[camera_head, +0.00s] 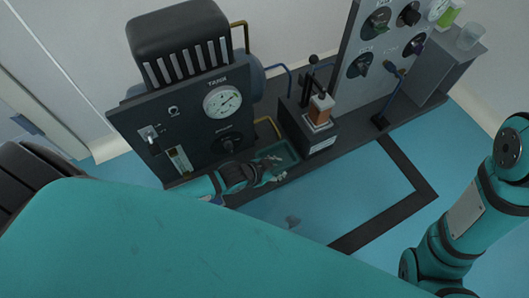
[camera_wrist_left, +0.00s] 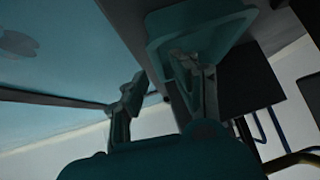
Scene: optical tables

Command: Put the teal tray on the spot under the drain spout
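The teal tray (camera_head: 285,152) is a shallow open box at the foot of the dark pump panel, beside a bent brass pipe (camera_head: 267,121) that may be the drain spout. It shows from close by in the left wrist view (camera_wrist_left: 225,40). My left gripper (camera_head: 273,175) is at the tray's near left side. In the wrist view its fingers (camera_wrist_left: 163,66) are spread apart; one overlaps the tray and the other is outside it. I cannot tell whether they touch it. The spot under the spout is not clear to see. My right arm shows at the right, its gripper out of view.
The dark panel with a gauge (camera_head: 222,101) stands behind my left gripper. Right of the tray is a dark block with an amber piece (camera_head: 320,108). A panel with knobs (camera_head: 378,22) stands farther right. The blue floor (camera_head: 320,205) in front is mostly clear.

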